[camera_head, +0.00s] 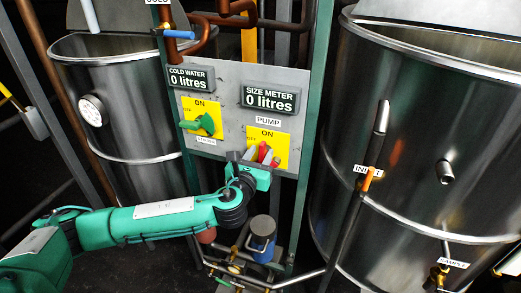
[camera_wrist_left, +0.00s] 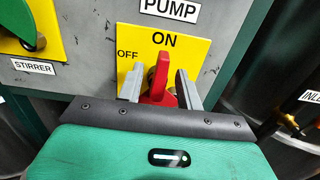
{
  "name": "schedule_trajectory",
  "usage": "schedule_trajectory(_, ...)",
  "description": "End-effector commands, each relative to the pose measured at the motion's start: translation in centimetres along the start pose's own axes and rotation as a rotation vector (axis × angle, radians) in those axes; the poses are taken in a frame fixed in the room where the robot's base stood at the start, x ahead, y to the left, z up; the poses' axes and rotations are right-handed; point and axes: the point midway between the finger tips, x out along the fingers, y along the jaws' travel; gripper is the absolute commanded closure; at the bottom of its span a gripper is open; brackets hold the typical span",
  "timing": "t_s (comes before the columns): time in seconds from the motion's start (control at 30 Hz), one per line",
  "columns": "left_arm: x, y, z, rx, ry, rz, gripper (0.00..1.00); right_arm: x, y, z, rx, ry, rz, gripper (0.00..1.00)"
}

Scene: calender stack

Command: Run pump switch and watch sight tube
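The red pump switch (camera_head: 263,151) is on a yellow ON/OFF plate (camera_head: 281,150) under the PUMP label. My left gripper (camera_wrist_left: 160,90) is at it, with one grey finger on each side of the red switch (camera_wrist_left: 162,75). The fingers are spread, and small gaps seem to show beside the upright handle. In the left wrist view the handle looks roughly upright below ON; its exact setting is unclear. The size meter (camera_head: 270,98) reads 0 litres. I cannot tell which part is the sight tube. My right gripper is not in view.
The green stirrer switch (camera_head: 203,123) is left of the pump switch, below the cold water display (camera_head: 191,78), which reads 0 litres. Steel tanks stand left (camera_head: 130,130) and right (camera_head: 430,130). Pipes and a blue-bodied valve (camera_head: 263,240) are below the panel.

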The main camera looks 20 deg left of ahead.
Motion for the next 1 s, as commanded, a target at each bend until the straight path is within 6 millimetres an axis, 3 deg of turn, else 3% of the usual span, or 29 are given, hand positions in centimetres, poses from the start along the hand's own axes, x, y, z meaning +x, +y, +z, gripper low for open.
schedule_trajectory(0.4,0.67,-0.04,0.01,0.000,-0.001,-0.001,0.66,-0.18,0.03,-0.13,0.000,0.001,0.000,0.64)
schedule_trajectory(0.6,0.65,-0.03,0.01,0.000,-0.001,-0.001,1.00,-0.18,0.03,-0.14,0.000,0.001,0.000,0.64)
schedule_trajectory(1.0,0.62,0.11,-0.14,-0.061,0.001,0.000,1.00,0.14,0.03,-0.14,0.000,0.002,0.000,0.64)
